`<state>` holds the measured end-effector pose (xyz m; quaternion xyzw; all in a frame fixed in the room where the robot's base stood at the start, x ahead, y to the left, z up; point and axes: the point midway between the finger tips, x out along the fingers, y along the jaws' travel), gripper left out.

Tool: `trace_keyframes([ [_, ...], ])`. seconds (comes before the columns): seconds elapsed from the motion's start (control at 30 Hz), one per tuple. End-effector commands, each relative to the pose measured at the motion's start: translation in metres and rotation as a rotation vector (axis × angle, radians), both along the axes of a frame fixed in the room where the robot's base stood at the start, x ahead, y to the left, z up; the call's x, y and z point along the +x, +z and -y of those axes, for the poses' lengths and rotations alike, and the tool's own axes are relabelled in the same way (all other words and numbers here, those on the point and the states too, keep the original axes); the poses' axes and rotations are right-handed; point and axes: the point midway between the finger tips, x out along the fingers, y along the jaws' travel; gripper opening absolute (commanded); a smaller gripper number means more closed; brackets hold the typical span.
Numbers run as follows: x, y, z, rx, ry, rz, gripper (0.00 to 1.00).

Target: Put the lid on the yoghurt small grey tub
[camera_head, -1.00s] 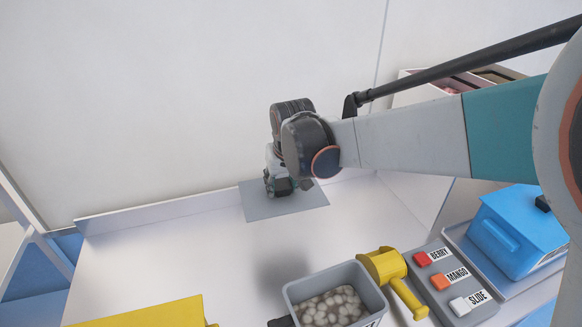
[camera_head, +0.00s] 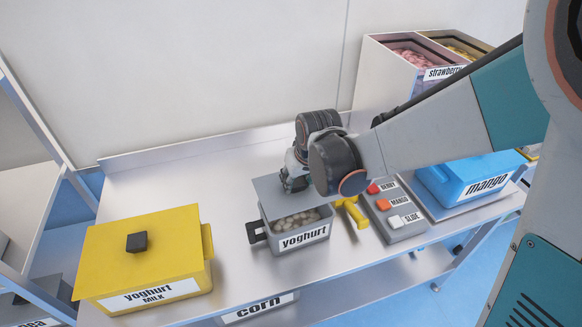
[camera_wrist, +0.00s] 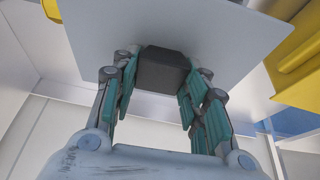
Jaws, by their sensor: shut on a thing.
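The yoghurt small grey tub (camera_head: 302,240) stands upright on the metal table in the head view, filled with pale rounded pieces. My gripper (camera_head: 293,183) is shut on the black knob (camera_wrist: 164,70) of a flat grey lid (camera_head: 270,190). In the wrist view the knob sits between the fingers (camera_wrist: 160,95), with the lid plate (camera_wrist: 100,28) beyond it. The lid is over the back part of the tub, and the pieces at the front still show. It looks held above the rim; any contact at the back is hidden.
A yellow yoghurt milk box (camera_head: 150,255) stands to the left. Right of the tub are a yellow handled part (camera_head: 352,212), a button panel (camera_head: 392,212) and a blue mango box (camera_head: 470,180). The table's back left (camera_head: 170,180) is clear.

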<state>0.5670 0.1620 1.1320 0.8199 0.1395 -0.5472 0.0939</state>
Motion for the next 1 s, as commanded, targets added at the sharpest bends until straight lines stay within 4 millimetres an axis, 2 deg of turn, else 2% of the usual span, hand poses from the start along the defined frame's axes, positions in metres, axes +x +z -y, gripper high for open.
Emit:
trace_keyframes([
  [1.0, 0.0, -0.07, -0.001, 0.0, 0.001, 0.0, 0.16],
])
